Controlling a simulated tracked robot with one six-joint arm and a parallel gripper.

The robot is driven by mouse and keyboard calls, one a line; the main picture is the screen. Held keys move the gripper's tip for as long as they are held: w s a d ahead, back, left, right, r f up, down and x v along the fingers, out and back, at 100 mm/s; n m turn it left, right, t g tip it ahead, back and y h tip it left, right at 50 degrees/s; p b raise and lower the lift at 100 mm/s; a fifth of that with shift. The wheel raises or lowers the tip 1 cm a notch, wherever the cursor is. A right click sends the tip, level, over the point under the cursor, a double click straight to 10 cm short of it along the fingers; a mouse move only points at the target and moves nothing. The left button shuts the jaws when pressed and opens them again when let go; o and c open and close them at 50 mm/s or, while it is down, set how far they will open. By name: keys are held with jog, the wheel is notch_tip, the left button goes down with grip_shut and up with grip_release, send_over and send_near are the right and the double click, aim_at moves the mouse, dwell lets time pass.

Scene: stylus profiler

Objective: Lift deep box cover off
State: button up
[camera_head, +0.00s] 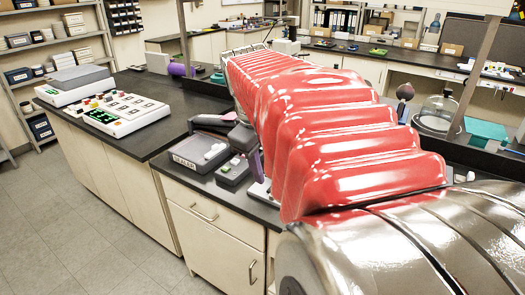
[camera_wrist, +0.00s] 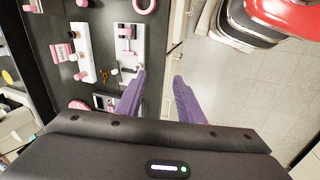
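I cannot make out a deep box cover in either view. My gripper (camera_wrist: 159,77) has two purple fingers, set apart with nothing between them. In the wrist view they point down over the front edge of a black bench top, with the left finger nearer the bench and the right one over the floor side. In the head view my red arm reaches across the bench and hides much of it, including most or all of my gripper.
A grey sealer (camera_head: 200,152) and a white control panel (camera_head: 117,113) stand on the bench. A glass dome (camera_head: 437,112) and teal box (camera_head: 487,131) stand to the right. In the wrist view, a white strip (camera_wrist: 83,52) and pink ring (camera_wrist: 144,5) lie left. Open floor (camera_wrist: 250,90) lies right.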

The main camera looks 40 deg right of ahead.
jog(key=s+d+g, duration=0.1)
jog(key=s+d, duration=0.4)
jog(key=d, duration=0.4)
jog(key=s+d+g+y, duration=0.1)
jog(key=s+d+g, duration=0.1)
jog(key=s+d, duration=0.4)
jog(key=s+d+n+g+y, duration=0.1)
jog(key=s+d, duration=0.4)
jog(key=d, duration=0.8)
jog(key=shift+s+f+g, duration=0.3)
jog(key=shift+g, duration=0.3)
jog(key=shift+x, duration=4.3)
jog(key=shift+x, duration=2.6)
jog(key=shift+a, duration=0.1)
